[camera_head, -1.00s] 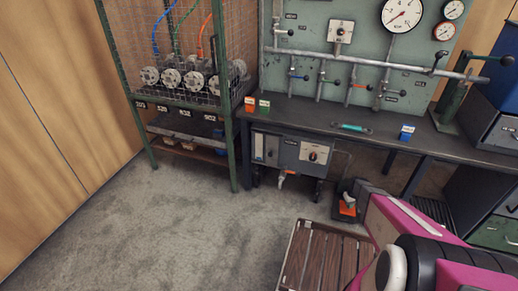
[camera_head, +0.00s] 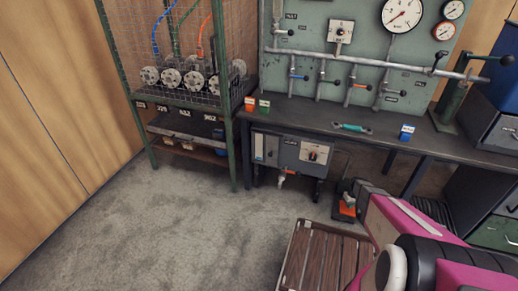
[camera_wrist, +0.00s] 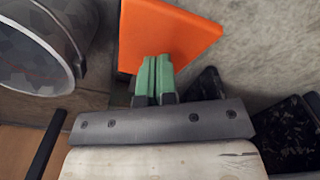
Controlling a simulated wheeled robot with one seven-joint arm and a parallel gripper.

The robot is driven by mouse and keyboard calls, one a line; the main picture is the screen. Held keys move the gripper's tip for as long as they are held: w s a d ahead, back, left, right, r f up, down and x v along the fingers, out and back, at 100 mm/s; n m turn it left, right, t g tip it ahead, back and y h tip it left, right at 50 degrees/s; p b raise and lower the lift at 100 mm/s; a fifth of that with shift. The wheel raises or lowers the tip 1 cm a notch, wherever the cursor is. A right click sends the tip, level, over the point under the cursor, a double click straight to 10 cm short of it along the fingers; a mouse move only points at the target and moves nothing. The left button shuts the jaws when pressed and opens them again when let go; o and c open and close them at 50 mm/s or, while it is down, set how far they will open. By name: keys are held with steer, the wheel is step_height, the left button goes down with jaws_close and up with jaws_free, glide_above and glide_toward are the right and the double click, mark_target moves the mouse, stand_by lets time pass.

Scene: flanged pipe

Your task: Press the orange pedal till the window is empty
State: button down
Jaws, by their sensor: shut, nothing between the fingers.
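The orange pedal (camera_head: 345,210) is low on the floor in front of the bench, right of the grey unit. It also shows as an orange plate (camera_wrist: 168,36) in the wrist view. My gripper (camera_wrist: 153,68) is shut and empty. Its green fingertips lie together over the orange plate in that view; whether they touch it I cannot tell. In the head view my gripper (camera_head: 349,190) is small and over the pedal, partly covering it. A pale narrow window (camera_head: 259,148) shows on the grey unit's front; its contents are too small to make out.
The grey unit (camera_head: 288,158) stands under the dark workbench (camera_head: 300,112). A wooden slatted platform (camera_head: 322,257) lies on the floor near my arm. A green-framed mesh rack (camera_head: 233,130) stands at left. Bare concrete floor (camera_head: 170,215) lies between.

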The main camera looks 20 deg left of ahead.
steer(key=shift+f, duration=0.15)
steer(key=shift+w+f, duration=0.1)
steer(key=shift+f, duration=4.8)
steer(key=shift+r, duration=5.05)
steer(key=s+r+m, duration=0.2)
steer(key=s+r, duration=0.5)
steer(key=r, duration=0.6)
steer(key=s+r+m, duration=0.2)
steer(key=s+r, duration=0.5)
steer(key=r, duration=0.6)
steer(key=s+r+m, duration=0.2)
steer(key=s+r, duration=0.5)
steer(key=r, duration=0.6)
steer(key=shift+s, duration=0.25)
